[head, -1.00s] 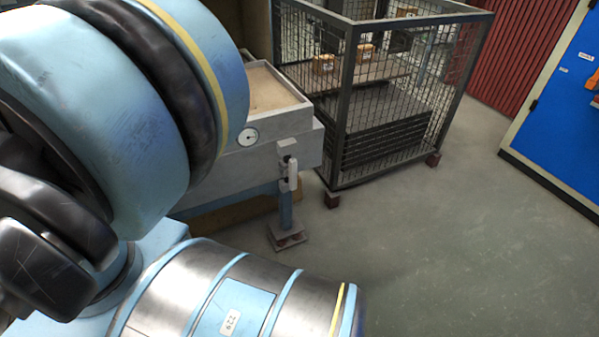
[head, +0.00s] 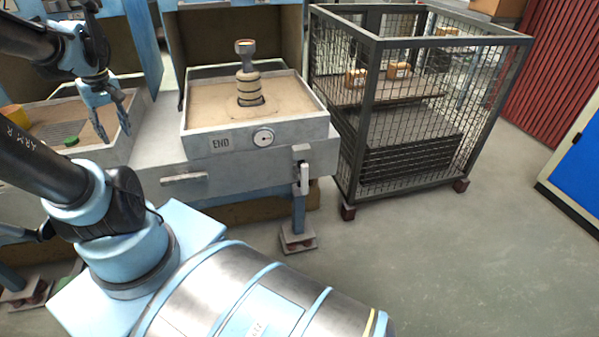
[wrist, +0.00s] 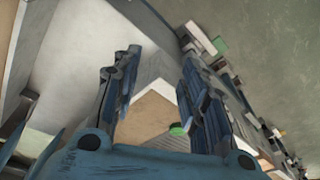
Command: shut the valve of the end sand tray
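The valve, with a white upright handle (head: 304,180), sits at the tray bench's front right corner, above a blue post. My gripper (head: 113,134) is open and empty over the right side of the neighbouring tray, well left of the valve. In the wrist view its fingers (wrist: 160,72) are spread apart.
The neighbouring sand tray (head: 118,152) holds a grate and a green item (head: 71,141). A wire cage (head: 375,120) with boxes stands right of the end tray. A drawer-like handle (head: 184,179) sticks out from the bench front. The floor in front of the cage is clear.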

